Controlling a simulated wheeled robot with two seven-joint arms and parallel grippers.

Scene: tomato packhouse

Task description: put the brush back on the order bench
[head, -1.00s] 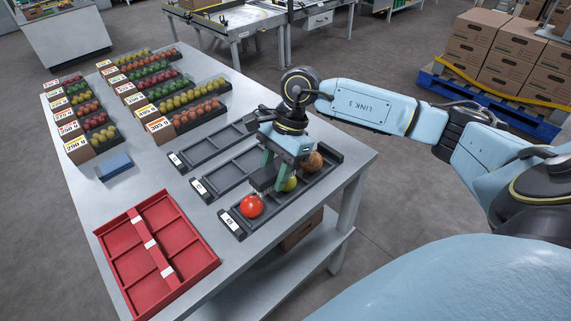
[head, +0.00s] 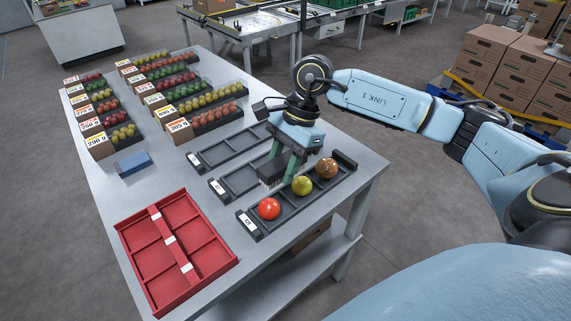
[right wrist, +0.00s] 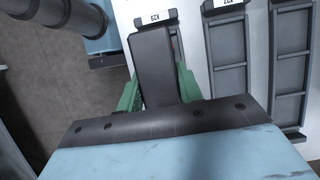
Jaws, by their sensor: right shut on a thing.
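My right gripper (head: 281,168) is shut on the brush (head: 271,173), a dark block with its bristles down. It holds the brush over the trays on the grey order bench (head: 195,177), beside the front tray's tomatoes. Whether the bristles touch anything below is unclear. In the right wrist view the brush (right wrist: 155,62) sits between the green fingers and hides part of what lies under it. My left gripper is not in view.
The front dark tray (head: 251,225) holds red, yellow-green and brown-orange tomatoes. Two empty dark trays lie behind it. A red divided crate (head: 141,268), a blue block (head: 132,163) and labelled tomato punnets (head: 213,116) stand leftward. Bare bench lies between crate and trays.

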